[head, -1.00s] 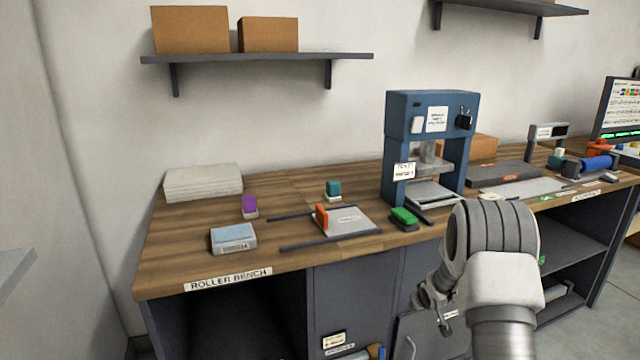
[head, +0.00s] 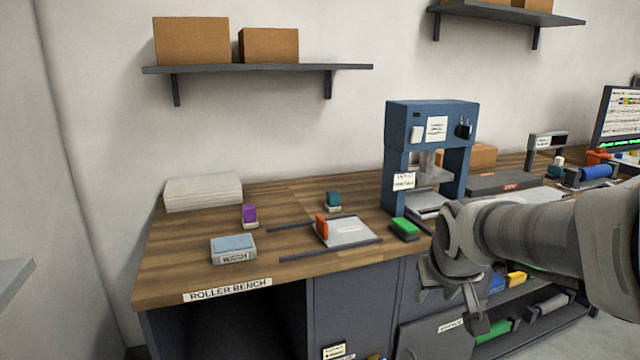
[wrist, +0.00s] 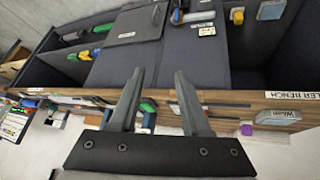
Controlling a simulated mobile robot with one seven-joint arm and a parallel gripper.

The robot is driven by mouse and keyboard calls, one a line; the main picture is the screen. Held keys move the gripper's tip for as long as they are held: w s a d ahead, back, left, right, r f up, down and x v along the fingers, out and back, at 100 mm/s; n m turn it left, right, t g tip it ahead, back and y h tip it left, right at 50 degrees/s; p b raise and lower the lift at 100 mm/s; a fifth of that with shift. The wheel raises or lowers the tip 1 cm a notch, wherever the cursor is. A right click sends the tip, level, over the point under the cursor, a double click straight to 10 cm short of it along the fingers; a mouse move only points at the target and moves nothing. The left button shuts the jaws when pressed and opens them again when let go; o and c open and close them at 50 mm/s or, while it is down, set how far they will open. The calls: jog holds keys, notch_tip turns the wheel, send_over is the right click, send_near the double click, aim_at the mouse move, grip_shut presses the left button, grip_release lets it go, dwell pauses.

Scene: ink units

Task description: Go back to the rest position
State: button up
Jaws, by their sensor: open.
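My gripper (head: 452,306) is in front of the bench's front edge, at the right of the head view, with its fingers pointing down. In the wrist view my gripper (wrist: 159,74) shows its two fingers apart with nothing between them. My arm reaches in from the right edge of the head view and hides part of the bench and the shelves under it.
The roller bench (head: 180,275) carries a blue press (head: 396,150), a grey plate (head: 348,232) between dark rails, a green block (head: 404,228), a wash box (head: 233,250) and a purple-topped block (head: 249,214). The floor shows in the wrist view's upper left corner.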

jog(key=s+a+y, duration=0.1)
jog(key=s+a, duration=0.2)
jog(key=s, duration=0.6)
jog(key=s+a, duration=0.2)
jog(key=s, duration=0.7)
notch_tip(320, 180, up, 21)
jog(key=p, duration=2)
jog(key=shift+f+g, duration=0.2)
jog(key=shift+g, duration=0.2)
